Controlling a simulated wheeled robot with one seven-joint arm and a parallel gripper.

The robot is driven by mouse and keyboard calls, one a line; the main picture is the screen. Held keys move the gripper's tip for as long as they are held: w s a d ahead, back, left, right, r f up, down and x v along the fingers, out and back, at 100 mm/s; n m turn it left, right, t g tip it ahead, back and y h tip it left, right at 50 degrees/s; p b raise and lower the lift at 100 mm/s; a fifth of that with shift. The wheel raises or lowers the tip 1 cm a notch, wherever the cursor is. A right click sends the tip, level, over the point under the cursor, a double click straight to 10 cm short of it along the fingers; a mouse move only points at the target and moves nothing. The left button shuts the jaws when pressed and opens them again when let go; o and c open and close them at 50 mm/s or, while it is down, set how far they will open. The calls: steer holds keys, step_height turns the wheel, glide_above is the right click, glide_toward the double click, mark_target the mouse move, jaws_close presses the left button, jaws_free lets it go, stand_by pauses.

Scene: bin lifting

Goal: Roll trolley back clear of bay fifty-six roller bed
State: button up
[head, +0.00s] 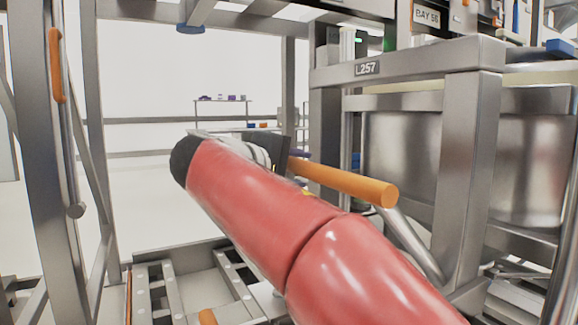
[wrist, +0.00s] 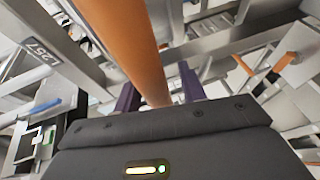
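A steel frame with an L257 plate, which looks like the trolley (head: 475,160), stands close on the right. An orange bar handle (head: 345,183) sticks out from its side on a steel bracket. My gripper (head: 294,157) is at the far end of this handle, mostly hidden behind my red arm. In the wrist view the handle (wrist: 135,45) runs down between the two purple fingers (wrist: 160,92), with a gap visible on each side. The fingers look open around it; contact cannot be seen. A BAY 56 sign (head: 427,17) hangs at the upper right. The roller bed cannot be clearly made out.
A large steel bin (head: 400,150) sits within the right frame. A steel upright with another orange handle (head: 55,65) stands close on the left. Low steel rails (head: 165,290) lie at the bottom. Open pale floor and a distant shelf (head: 222,101) lie beyond.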

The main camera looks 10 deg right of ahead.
steer(key=shift+o, duration=0.6)
steer(key=shift+s+a+r, duration=0.15)
steer(key=shift+a+r, duration=0.05)
steer(key=shift+r, duration=0.05)
steer(key=shift+s+a+r, duration=0.15)
steer(key=shift+s+a, duration=0.15)
steer(key=shift+a, duration=0.1)
steer(key=v, duration=0.6)
steer(key=shift+s+a+p, duration=0.2)
steer(key=shift+s+p, duration=0.15)
